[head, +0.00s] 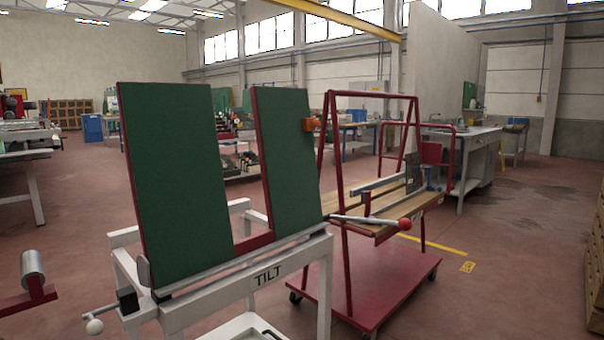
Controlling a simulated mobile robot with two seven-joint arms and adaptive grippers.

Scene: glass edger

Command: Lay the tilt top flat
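The tilt top (170,170) stands steeply raised, leaning slightly back, on a white stand (280,278) marked TILT. It has two green panels with a gap between them and a dark red frame. A lever with a red ball knob (404,223) sticks out to the right near the stand's right end. A crank with a white ball knob (94,326) is at the stand's lower left. Neither of my grippers is in view.
A red wheeled A-frame cart (385,280) with wooden shelf slats stands close behind on the right. A roller on a red bracket (33,265) is at the left edge. Wooden slats (596,260) rise at the right edge. Floor right of the cart is clear.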

